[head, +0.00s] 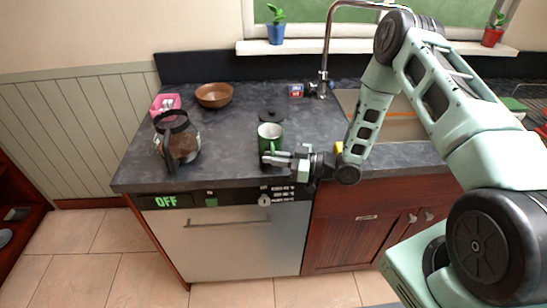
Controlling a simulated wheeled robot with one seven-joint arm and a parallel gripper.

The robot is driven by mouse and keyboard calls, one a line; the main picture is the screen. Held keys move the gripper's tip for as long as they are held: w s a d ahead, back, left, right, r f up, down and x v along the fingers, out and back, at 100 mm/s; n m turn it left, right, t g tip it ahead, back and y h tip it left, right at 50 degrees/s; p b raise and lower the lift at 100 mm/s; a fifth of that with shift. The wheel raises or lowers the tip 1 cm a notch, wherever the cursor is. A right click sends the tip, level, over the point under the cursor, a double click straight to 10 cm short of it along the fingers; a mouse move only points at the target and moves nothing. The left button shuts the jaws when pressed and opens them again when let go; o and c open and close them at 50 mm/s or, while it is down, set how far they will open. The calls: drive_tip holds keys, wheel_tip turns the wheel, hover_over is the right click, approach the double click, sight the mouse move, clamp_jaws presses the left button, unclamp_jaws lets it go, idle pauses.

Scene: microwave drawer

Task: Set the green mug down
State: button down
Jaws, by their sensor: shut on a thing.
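The green mug (269,140) is upright at the front of the dark countertop (225,140). Its rim and pale inside show from above. My gripper (274,157) reaches in from the right, low in front of the mug, and is shut on it. The fingers cover part of the mug's lower front. I cannot tell whether the mug's base touches the countertop or is slightly above it.
A coffee pot (178,145), a pink box (165,103) and a brown bowl (214,95) stand on the left. A black disc (271,115) lies behind the mug. A small red-and-blue box (296,90) and tap (325,60) are behind. Countertop between pot and mug is clear.

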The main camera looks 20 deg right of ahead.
drive_tip(key=c, duration=1.5)
unclamp_jaws()
drive_tip(key=shift+d+r, duration=0.1)
drive_tip(key=shift+r, duration=0.05)
drive_tip(key=b+v, duration=0.2)
drive_tip(key=v, duration=0.4)
drive_tip(key=shift+s+d, duration=0.45)
drive_tip(key=shift+d, duration=0.05)
